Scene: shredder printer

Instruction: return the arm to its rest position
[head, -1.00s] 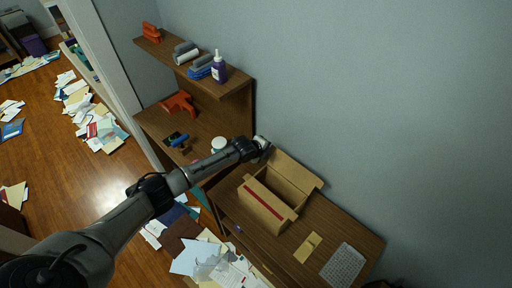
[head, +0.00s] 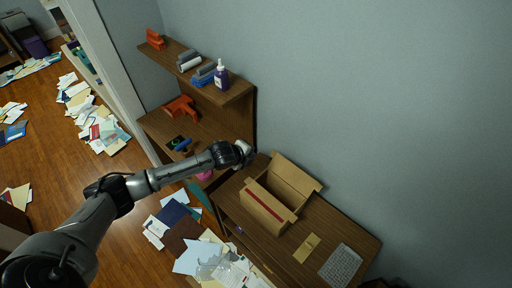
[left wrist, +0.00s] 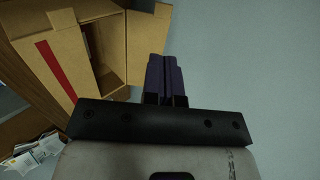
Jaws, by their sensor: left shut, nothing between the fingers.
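My left arm (head: 160,178) reaches in from the lower left in the head view. Its gripper (head: 247,152) is by the wall, just left of the open cardboard box and above the desk; its fingers are hard to make out there. In the left wrist view the gripper's purple fingers (left wrist: 164,76) are together with nothing between them, in front of the blue-grey wall and to the right of the box. My right gripper does not show in either view.
The open cardboard box (head: 266,208) with a red stripe stands on the desk (head: 318,225), beside a yellow envelope (head: 307,248) and a keyboard (head: 341,264). A shelf (head: 228,94) holds a purple bottle (head: 221,74) and staplers. Papers (head: 185,225) litter the floor.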

